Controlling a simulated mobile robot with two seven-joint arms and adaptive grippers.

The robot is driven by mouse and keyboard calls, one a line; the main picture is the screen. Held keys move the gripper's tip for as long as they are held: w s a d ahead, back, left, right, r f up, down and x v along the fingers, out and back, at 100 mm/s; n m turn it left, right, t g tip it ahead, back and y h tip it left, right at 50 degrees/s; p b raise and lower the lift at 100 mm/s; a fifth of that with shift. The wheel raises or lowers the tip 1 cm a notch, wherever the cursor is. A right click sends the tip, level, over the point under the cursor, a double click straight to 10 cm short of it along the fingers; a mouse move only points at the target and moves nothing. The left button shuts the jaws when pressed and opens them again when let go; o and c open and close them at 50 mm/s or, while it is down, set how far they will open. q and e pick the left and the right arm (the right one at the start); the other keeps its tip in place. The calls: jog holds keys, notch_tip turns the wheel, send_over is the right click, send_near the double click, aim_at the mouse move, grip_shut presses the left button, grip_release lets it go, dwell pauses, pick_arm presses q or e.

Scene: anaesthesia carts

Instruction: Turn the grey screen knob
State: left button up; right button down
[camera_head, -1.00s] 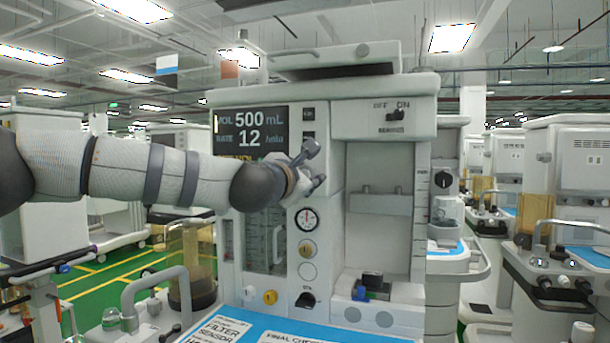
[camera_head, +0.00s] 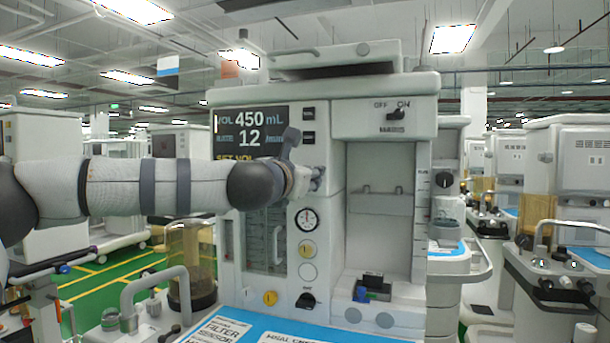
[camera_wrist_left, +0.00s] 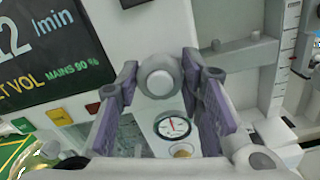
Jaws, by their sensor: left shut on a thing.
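The grey screen knob (camera_wrist_left: 160,82) is a round, pale knob on the machine's front panel, just right of the screen. In the left wrist view it sits between the two fingertips. My left gripper (camera_wrist_left: 158,75) is shut on it; the head view shows the same gripper (camera_head: 306,170) against the panel, hiding the knob there. The screen (camera_head: 250,133) reads VOL 450 mL and RATE 12 /min, with SET VOL below; its right edge is close to the gripper. My right gripper is in neither view.
Below the gripper are a round gauge (camera_head: 306,220), a yellow knob (camera_head: 307,249) and a black knob (camera_head: 305,300). A blue worktop with printed cards (camera_head: 255,326) projects in front. An open recess (camera_head: 380,230) lies to the right.

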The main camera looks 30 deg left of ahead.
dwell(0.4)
pick_arm(q)
jog(key=o, duration=1.2)
jog(key=v, duration=1.2)
jog(key=shift+f, duration=0.1)
